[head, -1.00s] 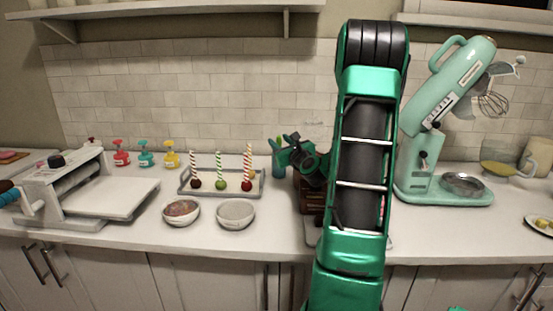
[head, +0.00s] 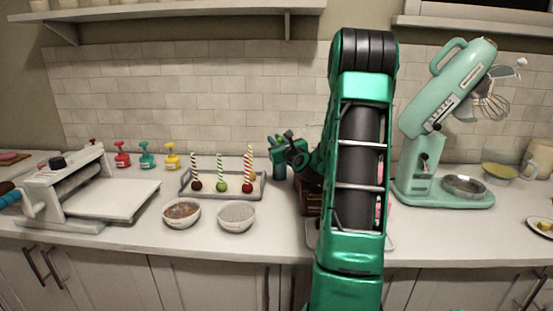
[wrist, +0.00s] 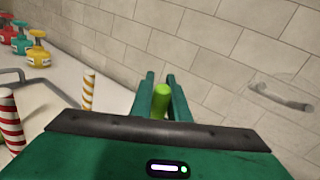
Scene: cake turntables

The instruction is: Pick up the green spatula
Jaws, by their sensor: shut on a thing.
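My gripper (wrist: 161,80) shows in the wrist view with its two dark green fingers on either side of a bright green rod-like piece, the green spatula (wrist: 160,101). The fingers are shut on it. Only this short upper part of the spatula shows; the rest is hidden behind the gripper body. In the head view my gripper (head: 277,142) is small, above the counter near the back wall, just right of the tray of cake pops. The spatula is hard to tell apart from the green fingers there.
Two bowls (head: 181,213) (head: 236,216) sit in front. Coloured bottles (head: 146,156) stand further left. A mint stand mixer (head: 452,88) is right of my arm. The tiled wall (head: 180,95) is close behind.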

